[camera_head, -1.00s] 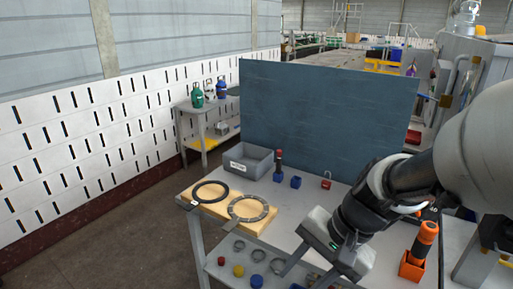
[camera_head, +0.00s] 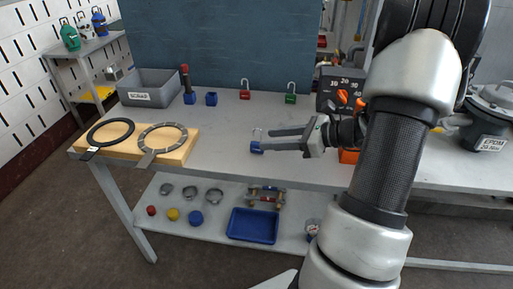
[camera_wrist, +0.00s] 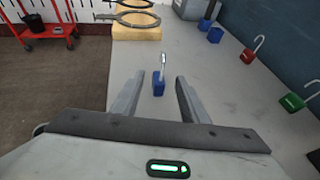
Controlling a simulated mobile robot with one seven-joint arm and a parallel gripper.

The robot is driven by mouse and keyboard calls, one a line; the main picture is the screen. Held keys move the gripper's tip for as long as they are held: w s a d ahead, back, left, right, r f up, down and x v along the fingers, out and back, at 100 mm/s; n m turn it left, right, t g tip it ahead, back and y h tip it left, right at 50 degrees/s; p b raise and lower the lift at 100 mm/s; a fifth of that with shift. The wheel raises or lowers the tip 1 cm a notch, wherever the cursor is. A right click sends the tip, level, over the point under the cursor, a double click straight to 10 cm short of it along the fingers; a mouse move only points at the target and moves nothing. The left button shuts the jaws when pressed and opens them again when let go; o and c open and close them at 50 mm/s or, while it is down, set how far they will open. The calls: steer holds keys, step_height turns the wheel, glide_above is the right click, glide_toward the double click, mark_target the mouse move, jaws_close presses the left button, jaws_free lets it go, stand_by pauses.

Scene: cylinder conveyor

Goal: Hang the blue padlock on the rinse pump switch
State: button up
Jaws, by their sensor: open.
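The blue padlock (camera_head: 256,146) stands on the tabletop with its silver shackle up. In the wrist view the blue padlock (camera_wrist: 159,84) lies between and just beyond the fingertips of my gripper (camera_wrist: 157,88). My gripper (camera_head: 274,140) is open, low over the table, with its fingers pointing left towards the padlock. No grip on the padlock shows. A dark panel with numbered markings and orange switches (camera_head: 343,97) stands behind my gripper, partly hidden by my arm. I cannot tell which switch is for the rinse pump.
A red padlock (camera_head: 245,95) and a green padlock (camera_head: 291,98) stand at the back. A grey bin (camera_head: 149,98), blue blocks (camera_head: 211,99) and a wooden board (camera_head: 184,152) with two rings are at left. A blue panel (camera_head: 225,45) closes the table's back. The shelf below holds a blue tray (camera_head: 253,226).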

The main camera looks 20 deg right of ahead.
mark_target(252, 142)
steer(key=b+x, duration=0.1)
steer(key=x, duration=0.3)
steer(key=shift+s+f, duration=0.15)
steer(key=shift+s, duration=0.05)
steer(key=shift+w+a, duration=0.25)
steer(key=shift+w, duration=0.05)
jaws_close()
